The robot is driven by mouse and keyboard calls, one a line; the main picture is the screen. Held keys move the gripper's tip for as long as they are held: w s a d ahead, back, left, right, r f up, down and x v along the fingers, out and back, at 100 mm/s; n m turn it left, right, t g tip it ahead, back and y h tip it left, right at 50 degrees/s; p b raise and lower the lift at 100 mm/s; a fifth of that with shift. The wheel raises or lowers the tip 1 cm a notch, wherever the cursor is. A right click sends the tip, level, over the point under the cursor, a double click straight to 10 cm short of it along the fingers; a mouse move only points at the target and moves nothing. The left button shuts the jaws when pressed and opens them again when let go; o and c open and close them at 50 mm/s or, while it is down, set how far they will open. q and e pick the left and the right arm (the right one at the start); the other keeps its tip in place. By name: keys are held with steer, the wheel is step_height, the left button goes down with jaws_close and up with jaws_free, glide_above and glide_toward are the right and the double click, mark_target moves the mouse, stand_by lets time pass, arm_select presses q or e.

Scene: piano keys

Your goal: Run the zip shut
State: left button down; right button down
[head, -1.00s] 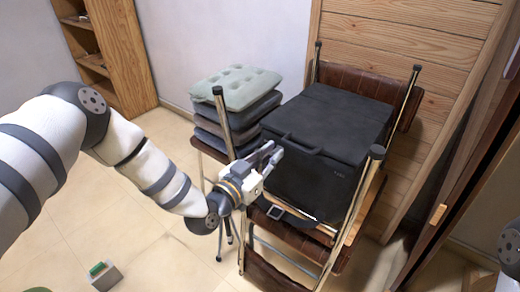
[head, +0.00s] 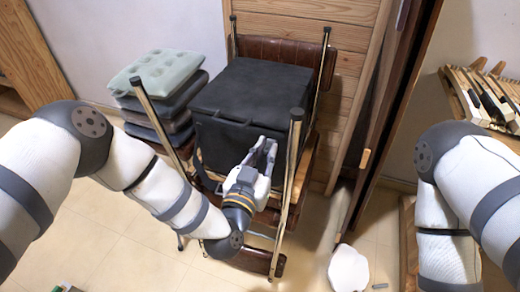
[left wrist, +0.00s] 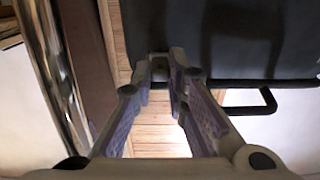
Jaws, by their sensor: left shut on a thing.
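A black box-shaped bag (head: 245,92) with a flat lid sits on a brown chair frame in the head view. Its dark side also fills the top of the left wrist view (left wrist: 235,35). My left gripper (head: 266,150) is at the bag's front right side, just below the lid edge. In the left wrist view its fingers (left wrist: 165,72) come together at the bag's lower edge, shut on a small part, probably the zip pull, mostly hidden between the tips. The zip's teeth cannot be made out. My right gripper is outside the views.
Chrome chair posts (head: 290,165) stand close to the right of my left gripper. Stacked cushions (head: 155,80) are left of the bag. A wooden panel (head: 350,60) is behind. A white object (head: 348,270) lies on the floor. Piano keys (head: 490,95) lie at the far right.

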arm_select(q)
steer(key=shift+s+d+f, duration=0.1)
steer(key=shift+s+d, duration=0.05)
steer(key=shift+d, duration=0.05)
steer(key=c, duration=1.6)
jaws_free()
steer(key=shift+d, duration=0.1)
steer(key=v, duration=1.2)
